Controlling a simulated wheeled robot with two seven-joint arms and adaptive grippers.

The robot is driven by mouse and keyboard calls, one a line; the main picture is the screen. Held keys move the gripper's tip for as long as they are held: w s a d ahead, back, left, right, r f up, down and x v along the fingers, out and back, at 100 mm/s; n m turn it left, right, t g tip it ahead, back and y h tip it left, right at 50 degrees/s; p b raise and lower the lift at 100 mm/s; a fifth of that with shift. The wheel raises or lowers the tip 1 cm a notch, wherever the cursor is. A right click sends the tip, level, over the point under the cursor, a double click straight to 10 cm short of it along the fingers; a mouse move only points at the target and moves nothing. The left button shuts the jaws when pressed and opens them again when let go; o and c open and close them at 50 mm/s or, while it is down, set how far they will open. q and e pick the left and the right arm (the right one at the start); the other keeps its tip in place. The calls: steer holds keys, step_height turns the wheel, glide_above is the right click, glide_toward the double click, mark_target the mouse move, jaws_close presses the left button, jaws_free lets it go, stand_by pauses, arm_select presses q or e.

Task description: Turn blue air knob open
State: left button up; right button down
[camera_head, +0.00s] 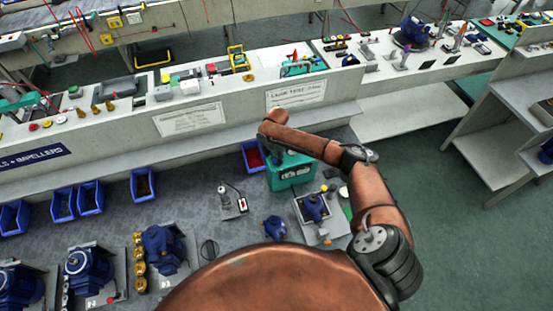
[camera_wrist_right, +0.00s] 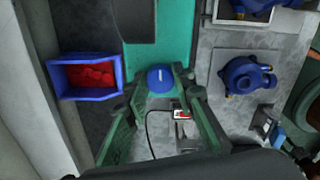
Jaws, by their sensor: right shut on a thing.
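The blue air knob (camera_wrist_right: 160,78) has a white mark on its top and sits at the edge of a teal unit (camera_wrist_right: 185,30) in the right wrist view. My right gripper (camera_wrist_right: 162,84) has its fingers on either side of the knob and is shut on it. In the head view, the teal unit (camera_head: 291,172) stands on the grey bench below my right arm. My right gripper (camera_head: 276,158) is small and dark there, and the knob cannot be made out. My left gripper is not in view.
A blue bin of red parts (camera_wrist_right: 90,77) stands left of the teal unit. A blue pump (camera_wrist_right: 246,78) lies to its right. A small device with a red switch (camera_head: 242,204) and a blue casting (camera_head: 275,227) are on the bench nearby.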

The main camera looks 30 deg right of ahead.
stand_by(0.3)
steer(key=c, duration=1.6)
jaws_free()
steer(key=shift+r, duration=0.1)
step_height(320, 180, up, 12)
steer(key=shift+f, duration=0.1)
